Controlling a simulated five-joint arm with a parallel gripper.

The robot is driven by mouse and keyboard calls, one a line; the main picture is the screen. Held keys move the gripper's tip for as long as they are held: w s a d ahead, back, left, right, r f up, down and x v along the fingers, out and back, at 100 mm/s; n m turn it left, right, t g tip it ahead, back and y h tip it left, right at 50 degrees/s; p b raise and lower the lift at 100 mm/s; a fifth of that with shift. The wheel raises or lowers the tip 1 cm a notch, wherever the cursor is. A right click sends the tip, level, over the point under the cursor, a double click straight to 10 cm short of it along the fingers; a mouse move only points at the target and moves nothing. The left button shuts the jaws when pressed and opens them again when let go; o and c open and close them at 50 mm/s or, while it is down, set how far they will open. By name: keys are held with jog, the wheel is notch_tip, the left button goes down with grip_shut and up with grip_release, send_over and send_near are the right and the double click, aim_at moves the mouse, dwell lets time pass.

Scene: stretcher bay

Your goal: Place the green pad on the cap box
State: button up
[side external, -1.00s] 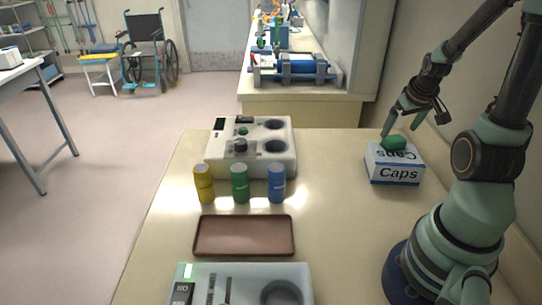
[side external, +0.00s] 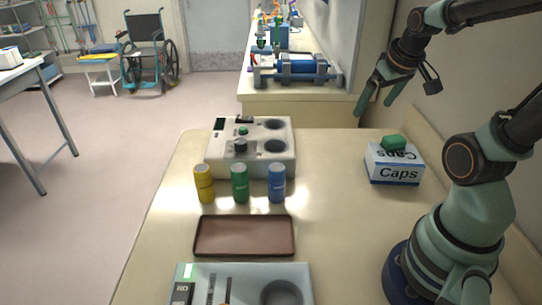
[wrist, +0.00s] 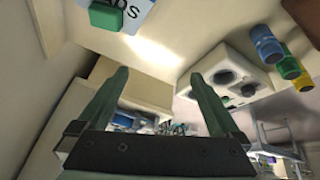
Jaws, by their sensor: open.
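The green pad (side external: 393,142) lies on top of the white and blue cap box (side external: 394,168), toward its back edge. The box stands at the right of the table. In the wrist view the pad (wrist: 106,15) and part of the cap box (wrist: 140,10) show at the top edge. My gripper (side external: 374,106) is open and empty. It is up and to the left of the box, apart from the pad. In the wrist view its two fingers (wrist: 158,95) are spread with nothing between them.
A grey device with round wells (side external: 251,148) stands left of the box. Yellow (side external: 204,184), green (side external: 240,183) and blue (side external: 277,183) cylinders stand before it. A brown tray (side external: 244,252) lies nearer, then another device (side external: 240,288). The table's middle right is clear.

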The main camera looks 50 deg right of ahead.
jog(key=w+a+r+n+y, duration=0.1)
jog(key=a+n, duration=0.1)
jog(key=a, duration=0.6)
jog(key=w+a+r+n+t+y, duration=0.1)
jog(key=a+r+n, duration=0.1)
jog(key=a, duration=0.7)
jog(key=shift+a+r+y, duration=0.2)
jog(key=shift+a+y, duration=0.05)
jog(key=shift+y, duration=0.15)
